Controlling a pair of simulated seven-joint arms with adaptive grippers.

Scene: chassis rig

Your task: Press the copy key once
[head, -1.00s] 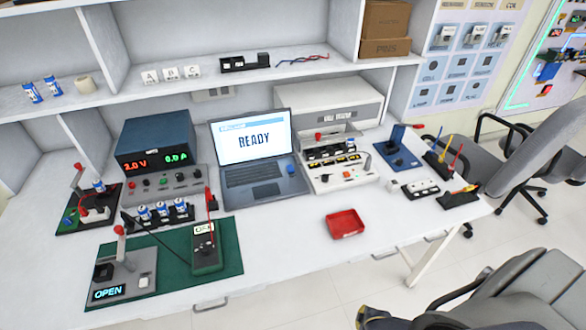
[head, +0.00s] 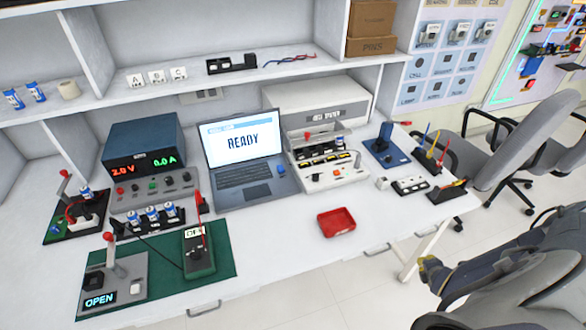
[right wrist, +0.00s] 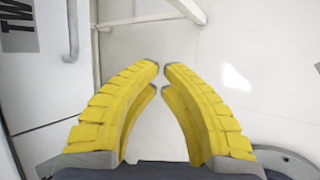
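The open laptop (head: 245,160) stands in the middle of the bench, its screen reading READY. A small blue key or block (head: 281,169) sits at the right of its keyboard; I can read no copy label on it. My right gripper (head: 424,268) is off the bench's front edge at the lower right, well apart from the laptop. The right wrist view shows its yellow fingers (right wrist: 163,68) with a gap between the tips and nothing held. My left gripper is not in view.
A red tray (head: 337,222) lies in front of the laptop. A power supply (head: 145,150) stands left of it, a white instrument panel (head: 330,178) right. A green mat (head: 215,270) holds a meter and lever box. Chairs (head: 525,140) stand at the right.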

